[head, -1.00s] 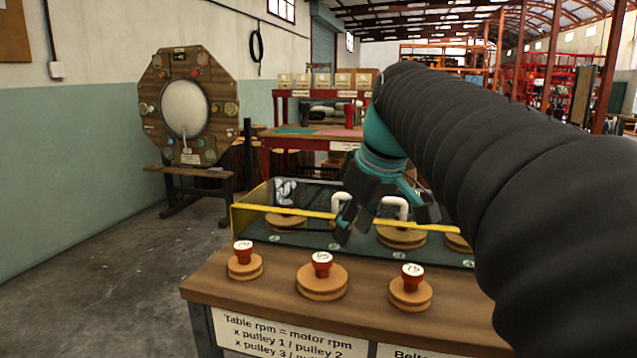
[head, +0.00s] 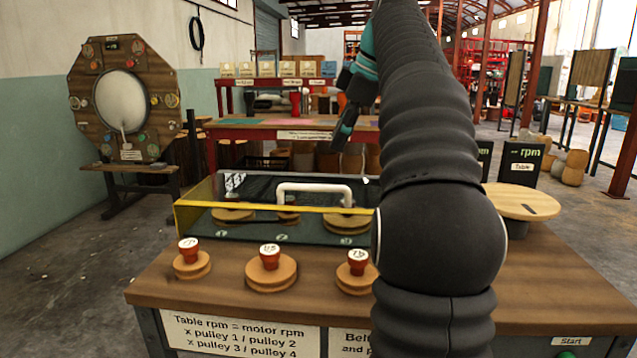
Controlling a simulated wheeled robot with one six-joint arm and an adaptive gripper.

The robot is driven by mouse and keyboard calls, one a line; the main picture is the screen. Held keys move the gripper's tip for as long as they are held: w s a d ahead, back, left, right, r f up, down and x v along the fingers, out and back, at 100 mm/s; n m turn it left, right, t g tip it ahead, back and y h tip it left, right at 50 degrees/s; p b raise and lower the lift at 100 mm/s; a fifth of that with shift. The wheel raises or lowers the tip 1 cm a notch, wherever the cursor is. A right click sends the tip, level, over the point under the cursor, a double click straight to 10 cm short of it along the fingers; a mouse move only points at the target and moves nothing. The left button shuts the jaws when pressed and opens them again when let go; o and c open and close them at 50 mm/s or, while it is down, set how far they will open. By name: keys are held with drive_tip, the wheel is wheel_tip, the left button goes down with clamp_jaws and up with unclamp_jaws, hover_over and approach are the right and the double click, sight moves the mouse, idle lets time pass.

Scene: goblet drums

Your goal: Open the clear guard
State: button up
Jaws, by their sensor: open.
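The clear guard (head: 182,214) is a see-through box with a yellow front edge on the wooden bench. It appears closed over several wooden pulleys. Its white handle (head: 315,187) stands up from the top in full view, with nothing holding it. My gripper (head: 342,132) is dark with teal parts and is open and empty. In the picture it is above the right part of the handle, clearly apart from it. My arm hides the guard's right end.
Three pulleys with red knobs, the left one (head: 191,262) among them, stand along the bench front (head: 150,288). A round wooden turntable (head: 522,201) is at right, beside dark rpm displays (head: 524,165). A red table (head: 225,130) stands behind.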

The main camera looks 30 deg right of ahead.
sight(320, 187)
drive_tip(key=b+x, duration=0.2)
drive_tip(key=x, duration=0.9)
drive_tip(key=shift+w+f+b, duration=0.15)
drive_tip(key=shift+f+b, duration=0.05)
drive_tip(key=shift+b, duration=0.2)
clamp_jaws()
